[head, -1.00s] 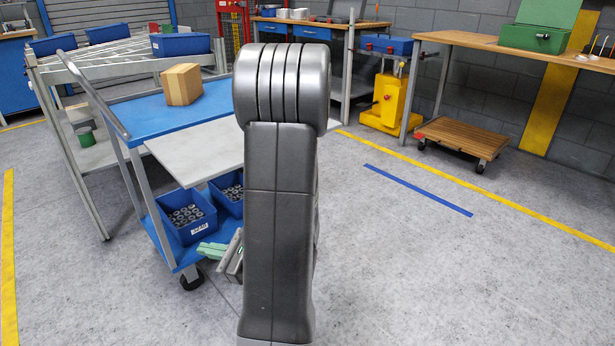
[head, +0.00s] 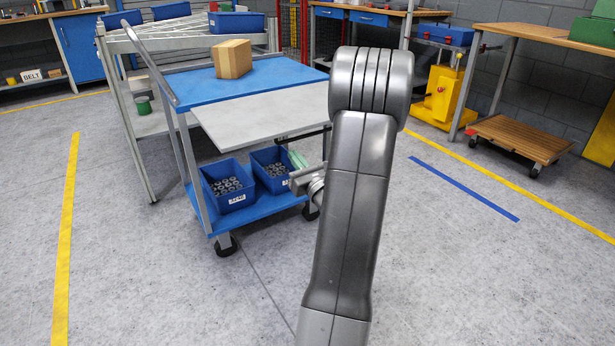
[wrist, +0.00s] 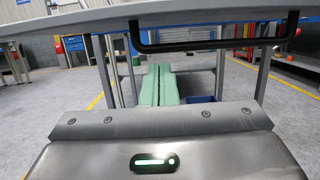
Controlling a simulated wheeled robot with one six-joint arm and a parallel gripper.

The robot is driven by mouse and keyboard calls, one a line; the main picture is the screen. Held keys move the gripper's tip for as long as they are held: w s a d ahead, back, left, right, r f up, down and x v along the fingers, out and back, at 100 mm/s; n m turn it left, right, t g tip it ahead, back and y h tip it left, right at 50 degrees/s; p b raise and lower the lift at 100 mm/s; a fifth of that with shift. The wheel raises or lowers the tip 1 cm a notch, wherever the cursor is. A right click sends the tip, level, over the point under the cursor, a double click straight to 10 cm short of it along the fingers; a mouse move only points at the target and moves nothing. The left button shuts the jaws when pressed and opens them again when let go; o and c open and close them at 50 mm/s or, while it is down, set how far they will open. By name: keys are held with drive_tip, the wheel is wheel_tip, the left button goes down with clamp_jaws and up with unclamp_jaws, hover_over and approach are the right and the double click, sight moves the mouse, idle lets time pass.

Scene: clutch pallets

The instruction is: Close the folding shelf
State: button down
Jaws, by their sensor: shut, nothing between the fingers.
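The folding shelf (head: 262,117) is a light grey panel standing out level from the near side of the blue-topped cart (head: 200,88). In the wrist view the shelf (wrist: 190,14) crosses the top of the picture, seen from below its edge. A black bar (wrist: 215,45) hangs under it. My gripper (head: 298,160) is just below the shelf's right part, partly hidden behind my own arm. Its green fingers (wrist: 158,84) are shut together with nothing between them, pointing under the shelf. I see no contact with the shelf or bar.
A slanted rack (head: 150,125) stands behind at the left. A wooden dolly (head: 520,139) is at the right. The front floor is clear.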

drive_tip(key=shift+w+a+r+b, duration=0.1)
drive_tip(key=shift+w+r+b, duration=0.05)
drive_tip(key=shift+r, duration=0.9)
drive_tip(key=shift+w+a+r+b, duration=0.1)
drive_tip(key=shift+r+b, duration=0.05)
drive_tip(key=shift+r, duration=0.9)
